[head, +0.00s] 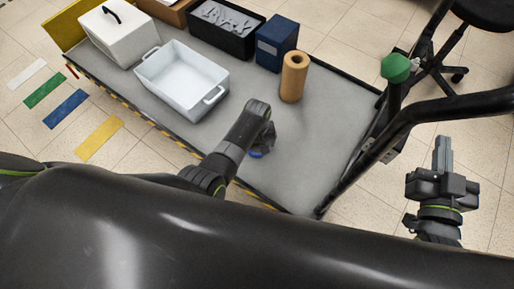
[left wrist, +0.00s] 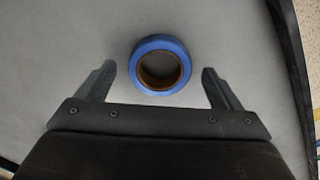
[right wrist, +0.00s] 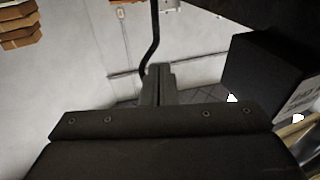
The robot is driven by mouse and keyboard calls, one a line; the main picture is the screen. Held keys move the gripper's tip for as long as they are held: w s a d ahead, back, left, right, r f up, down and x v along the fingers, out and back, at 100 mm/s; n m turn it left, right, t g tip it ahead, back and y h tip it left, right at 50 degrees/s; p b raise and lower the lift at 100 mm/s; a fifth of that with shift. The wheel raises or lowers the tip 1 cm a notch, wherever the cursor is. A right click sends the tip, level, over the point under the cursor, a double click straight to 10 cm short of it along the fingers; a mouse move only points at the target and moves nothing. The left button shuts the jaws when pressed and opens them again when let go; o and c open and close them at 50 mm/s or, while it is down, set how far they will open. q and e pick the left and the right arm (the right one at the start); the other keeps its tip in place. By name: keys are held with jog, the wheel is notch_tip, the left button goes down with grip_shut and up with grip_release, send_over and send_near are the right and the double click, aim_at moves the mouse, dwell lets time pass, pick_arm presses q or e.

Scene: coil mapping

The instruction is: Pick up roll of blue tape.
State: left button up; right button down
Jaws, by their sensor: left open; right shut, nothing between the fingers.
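The roll of blue tape (left wrist: 160,41) lies flat on the grey cart top (left wrist: 60,40), its brown core showing in the left wrist view. My left gripper (left wrist: 158,75) is open above it, one finger to each side of the roll and a little short of its middle. In the head view only a blue edge of the tape (head: 256,155) shows beside my left gripper (head: 264,138), which hides the rest. My right gripper (head: 442,150) is shut and empty, off to the right of the cart. It also shows shut in the right wrist view (right wrist: 159,75).
On the cart stand a white tub (head: 181,80), a brown paper roll (head: 293,77), a dark blue box (head: 276,43), a black bin (head: 224,28) and a white lidded box (head: 117,36). A dark handle bar (head: 430,108) crosses the cart's right end. The cart top around the tape is clear.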

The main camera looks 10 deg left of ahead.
pick_arm(q)
jog(key=shift+f+b, duration=0.35)
jog(key=shift+f, duration=0.05)
pick_arm(e)
jog(key=r+t, duration=0.1)
jog(key=r, duration=0.1)
jog(key=r+t, duration=0.1)
jog(key=s+r+n+t, duration=0.1)
jog(key=r, duration=0.1)
jog(key=shift+a+r+t, duration=0.3)
jog(key=shift+r+t, duration=0.05)
jog(key=shift+t, duration=0.05)
pick_arm(q)
jog(key=shift+c, duration=0.5)
jog(key=c, duration=1)
